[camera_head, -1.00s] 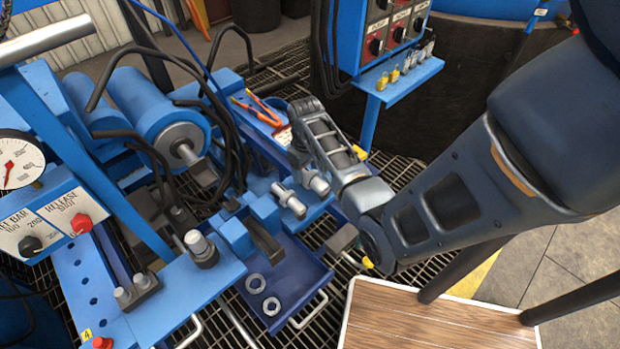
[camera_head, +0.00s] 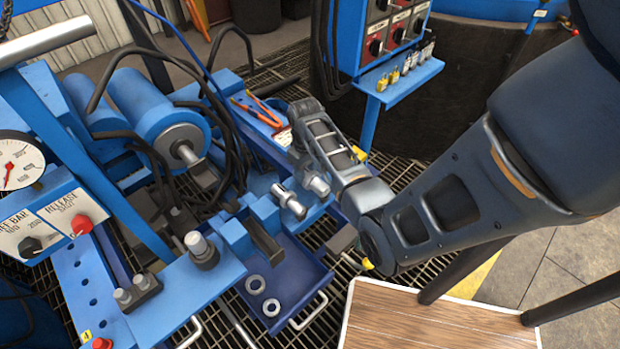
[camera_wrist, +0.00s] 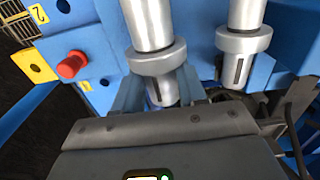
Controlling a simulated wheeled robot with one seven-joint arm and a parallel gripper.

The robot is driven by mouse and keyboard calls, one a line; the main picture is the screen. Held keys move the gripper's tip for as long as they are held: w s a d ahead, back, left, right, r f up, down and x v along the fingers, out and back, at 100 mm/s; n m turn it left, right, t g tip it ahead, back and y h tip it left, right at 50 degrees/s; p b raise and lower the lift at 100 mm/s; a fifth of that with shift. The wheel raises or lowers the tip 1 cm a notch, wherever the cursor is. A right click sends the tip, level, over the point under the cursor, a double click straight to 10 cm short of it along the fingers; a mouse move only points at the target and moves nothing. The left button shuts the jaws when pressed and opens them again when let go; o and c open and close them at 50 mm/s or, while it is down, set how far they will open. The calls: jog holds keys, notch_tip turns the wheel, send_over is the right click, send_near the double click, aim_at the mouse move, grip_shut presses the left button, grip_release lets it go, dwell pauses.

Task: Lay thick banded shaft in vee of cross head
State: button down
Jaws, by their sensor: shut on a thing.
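Two steel shafts with collars show in both views. In the head view one (camera_head: 288,198) lies on the blue bed, and the other (camera_head: 316,184) is just right of it, close under my gripper (camera_head: 303,158). In the wrist view the left shaft (camera_wrist: 148,25) runs down to the middle of my dark gripper body, and the right shaft (camera_wrist: 246,15) has a slotted end.
A blue tray (camera_head: 304,277) with two rings stands in front. A blue hydraulic cylinder (camera_head: 150,105) with black hoses is at left. A gauge (camera_head: 15,160) and control panel (camera_head: 60,222) are at far left. A control box shelf (camera_head: 405,84) is behind.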

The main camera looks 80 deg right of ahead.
aim_at(306, 171)
jog(key=shift+r+p, duration=3.9)
jog(key=shift+p, duration=0.05)
